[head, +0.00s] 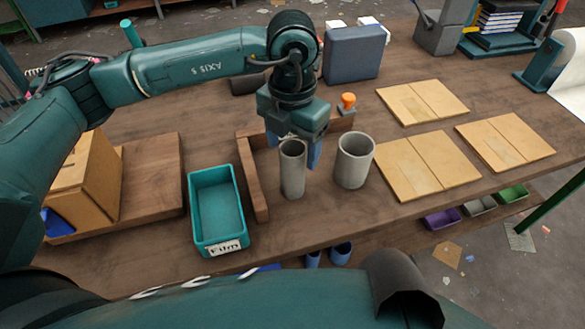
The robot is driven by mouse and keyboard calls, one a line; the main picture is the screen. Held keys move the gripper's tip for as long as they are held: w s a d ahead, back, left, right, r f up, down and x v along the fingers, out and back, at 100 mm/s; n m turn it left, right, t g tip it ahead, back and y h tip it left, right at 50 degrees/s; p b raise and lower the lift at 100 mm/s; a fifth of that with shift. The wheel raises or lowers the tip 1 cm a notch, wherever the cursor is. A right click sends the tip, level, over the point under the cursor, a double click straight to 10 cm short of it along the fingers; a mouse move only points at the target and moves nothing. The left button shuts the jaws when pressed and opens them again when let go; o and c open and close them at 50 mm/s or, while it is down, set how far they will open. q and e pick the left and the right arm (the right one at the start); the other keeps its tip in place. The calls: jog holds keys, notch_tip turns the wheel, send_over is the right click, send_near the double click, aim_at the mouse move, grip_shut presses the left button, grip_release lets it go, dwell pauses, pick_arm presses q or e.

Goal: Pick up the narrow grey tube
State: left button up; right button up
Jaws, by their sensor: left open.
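The narrow grey tube (292,170) stands upright on the wooden bench, near the middle of the head view. My left gripper (293,150) points down just behind it, with its blue fingers apart. One finger shows on each side of the tube's upper part. The tube hides the space between the fingers, and I cannot tell whether they touch it. A wider grey tube (353,162) stands upright just to the right, apart from the narrow one. My right gripper is not in view.
A low wooden rail (252,180) runs left of the tubes. Beyond it is a teal tray (218,207) labelled Film. Pale wooden boards (427,165) lie to the right. An orange-topped object (348,102) and a blue-grey box (353,55) stand behind.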

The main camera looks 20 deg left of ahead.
pick_arm(q)
jog(key=shift+f, duration=0.45)
jog(key=c, duration=1.3)
